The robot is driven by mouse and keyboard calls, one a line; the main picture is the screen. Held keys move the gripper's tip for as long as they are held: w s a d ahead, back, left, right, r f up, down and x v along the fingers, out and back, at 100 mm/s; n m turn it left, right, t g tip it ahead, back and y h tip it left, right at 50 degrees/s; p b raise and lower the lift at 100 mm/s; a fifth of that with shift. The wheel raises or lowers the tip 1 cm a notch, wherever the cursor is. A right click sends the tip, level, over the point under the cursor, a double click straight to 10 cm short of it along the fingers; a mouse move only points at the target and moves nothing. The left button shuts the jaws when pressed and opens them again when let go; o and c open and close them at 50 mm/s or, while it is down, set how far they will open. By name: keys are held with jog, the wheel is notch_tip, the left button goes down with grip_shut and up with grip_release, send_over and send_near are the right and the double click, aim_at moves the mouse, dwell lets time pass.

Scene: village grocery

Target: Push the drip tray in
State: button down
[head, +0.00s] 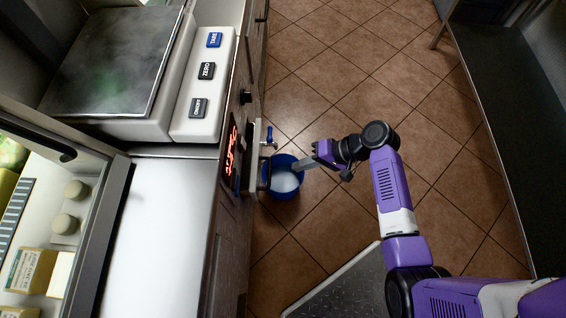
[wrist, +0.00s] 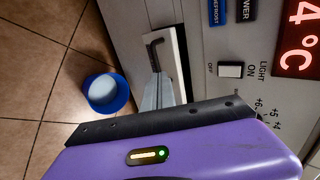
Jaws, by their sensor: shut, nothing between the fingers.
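The drip tray (head: 255,142) juts out a little from the front of the cabinet, below its control panel. In the wrist view it shows as a pale front panel (wrist: 169,36) with a black bar handle (wrist: 153,52) and a dark gap beside it. My gripper (head: 299,164) reaches in from the right, in front of the tray front. Its fingers are shut and empty. In the wrist view the fingertips (wrist: 157,78) overlap the tray front near the handle; whether they touch it I cannot tell. The tray's inside is hidden.
A blue bucket (head: 290,192) with pale contents stands on the tiled floor below the tray. A small tap with a blue lever (head: 269,133) sticks out nearby. The control panel has a red display (wrist: 297,38) and a light switch (wrist: 231,70).

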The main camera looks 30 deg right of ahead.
aim_at(251, 174)
jog(key=x, duration=0.3)
jog(key=r+b+x, duration=0.1)
jog(key=x, duration=0.3)
jog(key=a+x, duration=0.1)
jog(key=x, duration=0.3)
jog(key=shift+w+r, duration=0.2)
jog(key=shift+w, duration=0.1)
jog(key=shift+w+a, duration=0.4)
jog(key=shift+a, duration=0.15)
jog(key=w+a, duration=0.1)
jog(key=a, duration=0.1)
jog(key=w+a, duration=0.1)
jog(key=shift+w+a+b, duration=0.35)
jog(key=shift+w, duration=0.05)
jog(key=shift+a, duration=0.1)
